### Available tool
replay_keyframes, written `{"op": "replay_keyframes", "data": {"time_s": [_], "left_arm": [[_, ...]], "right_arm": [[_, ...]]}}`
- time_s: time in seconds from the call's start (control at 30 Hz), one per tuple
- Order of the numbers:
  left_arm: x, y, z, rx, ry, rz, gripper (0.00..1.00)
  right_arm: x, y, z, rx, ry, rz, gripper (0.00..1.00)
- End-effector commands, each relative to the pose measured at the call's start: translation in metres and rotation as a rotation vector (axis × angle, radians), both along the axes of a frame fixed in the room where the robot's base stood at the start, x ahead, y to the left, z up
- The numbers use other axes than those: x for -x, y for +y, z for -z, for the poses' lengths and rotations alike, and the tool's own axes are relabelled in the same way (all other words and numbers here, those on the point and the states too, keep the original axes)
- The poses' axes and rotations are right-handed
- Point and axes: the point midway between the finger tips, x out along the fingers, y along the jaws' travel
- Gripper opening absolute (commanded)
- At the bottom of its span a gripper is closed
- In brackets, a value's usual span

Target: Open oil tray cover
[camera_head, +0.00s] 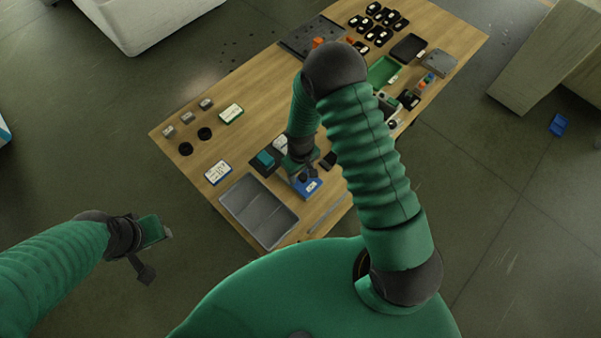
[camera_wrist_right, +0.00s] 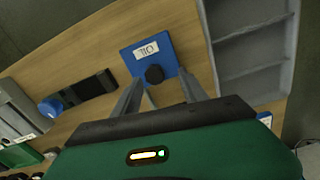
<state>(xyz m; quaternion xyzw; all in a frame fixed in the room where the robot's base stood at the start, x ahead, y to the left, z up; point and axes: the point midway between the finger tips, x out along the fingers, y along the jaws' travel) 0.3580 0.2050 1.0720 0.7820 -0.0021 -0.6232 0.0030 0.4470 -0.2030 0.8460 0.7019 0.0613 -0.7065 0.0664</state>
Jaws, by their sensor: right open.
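The oil tray cover is a blue square plate with a white OIL label and a round black knob on top; it lies on the wooden table in the right wrist view (camera_wrist_right: 165,42) and in the head view (camera_head: 313,187). My right gripper (camera_wrist_right: 161,90) is open, with its two fingers pointing toward the cover and the knob (camera_wrist_right: 154,74) between their lines. I cannot tell whether the fingers touch the knob. In the head view, my right gripper (camera_head: 300,168) is partly hidden by its own arm. My left gripper (camera_head: 152,250) hangs off the table's left side; its jaw opening is unclear.
A grey divided tray (camera_head: 240,212) lies left of the cover. Labelled cards, black discs and small grey blocks lie on the left of the table (camera_head: 180,125). A green tray (camera_head: 383,70) and several black parts stand toward the far end. Bare wood shows near the middle left.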

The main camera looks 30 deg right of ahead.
Motion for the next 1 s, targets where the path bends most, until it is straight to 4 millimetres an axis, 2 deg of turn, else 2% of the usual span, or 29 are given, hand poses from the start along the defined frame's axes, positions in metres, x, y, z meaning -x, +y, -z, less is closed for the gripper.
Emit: {"op": "replay_keyframes", "data": {"time_s": [0.17,0.4,0.8,1.0], "left_arm": [[0.0,0.0,-0.002,0.0,0.0,0.0,0.36],[0.0,0.0,-0.002,0.0,0.0,0.001,0.36],[0.0,0.0,-0.002,0.0,0.0,0.0,0.36],[0.0,0.0,-0.002,0.0,0.0,0.0,0.36]], "right_arm": [[0.001,-0.003,0.016,-0.002,0.0,0.003,0.51],[-0.001,-0.001,0.017,0.0,0.0,0.002,0.51],[-0.001,-0.001,0.016,0.0,-0.002,0.002,0.0],[0.0,0.0,0.016,-0.001,-0.002,0.001,0.0]]}}
